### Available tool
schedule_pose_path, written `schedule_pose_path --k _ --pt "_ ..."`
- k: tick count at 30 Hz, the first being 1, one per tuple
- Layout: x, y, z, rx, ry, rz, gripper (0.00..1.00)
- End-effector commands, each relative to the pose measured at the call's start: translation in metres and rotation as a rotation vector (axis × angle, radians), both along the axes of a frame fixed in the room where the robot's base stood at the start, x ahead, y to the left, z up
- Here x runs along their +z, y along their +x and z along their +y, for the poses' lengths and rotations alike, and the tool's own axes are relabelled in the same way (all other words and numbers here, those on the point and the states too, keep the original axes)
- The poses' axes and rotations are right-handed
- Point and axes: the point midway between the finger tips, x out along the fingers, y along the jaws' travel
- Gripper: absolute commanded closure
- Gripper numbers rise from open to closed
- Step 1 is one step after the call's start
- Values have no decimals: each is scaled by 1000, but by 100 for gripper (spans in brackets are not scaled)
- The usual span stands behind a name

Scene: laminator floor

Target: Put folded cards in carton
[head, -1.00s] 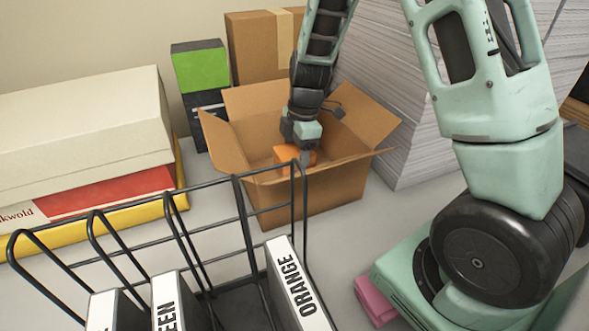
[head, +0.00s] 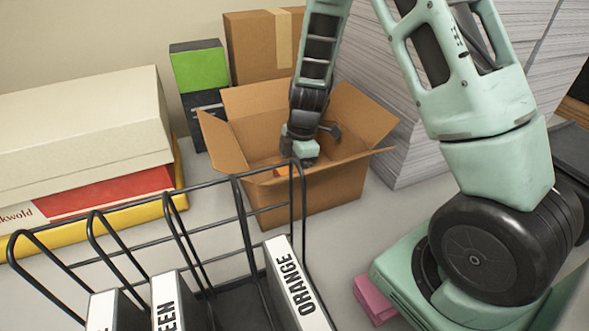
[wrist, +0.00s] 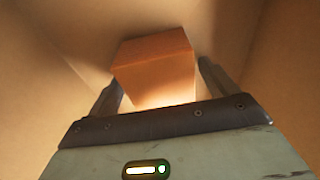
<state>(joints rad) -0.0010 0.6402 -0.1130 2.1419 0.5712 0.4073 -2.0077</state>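The carton (head: 335,190) is an open brown box with its flaps spread, in the middle of the head view. An orange block (head: 282,169), apparently the folded cards, is inside it near the front-left wall, mostly hidden in the head view by my gripper and the carton's rim. My gripper (head: 302,160) reaches down into the carton. In the wrist view, the orange block (wrist: 156,68) sits tilted between my two fingers, with brown cardboard around it. The fingers look closed on it, though their contact is partly hidden.
A black wire rack (head: 180,205) with labelled binders stands in front of the carton. A pink stack (head: 375,300) lies at the lower right. White boxes (head: 85,120), a green-and-black box (head: 200,70), a closed carton (head: 255,45) and tall paper stacks (head: 440,120) surround the area.

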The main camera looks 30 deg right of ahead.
Motion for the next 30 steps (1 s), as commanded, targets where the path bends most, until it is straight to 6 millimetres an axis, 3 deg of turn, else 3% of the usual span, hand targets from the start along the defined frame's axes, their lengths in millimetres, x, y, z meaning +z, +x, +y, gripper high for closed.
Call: schedule_pose_path --k 10,21,30 --pt "10 1 0 2 1 -2 15" --pt "83 -1 -12 1 1 -6 15" --pt "119 -3 -17 0 1 -1 15"
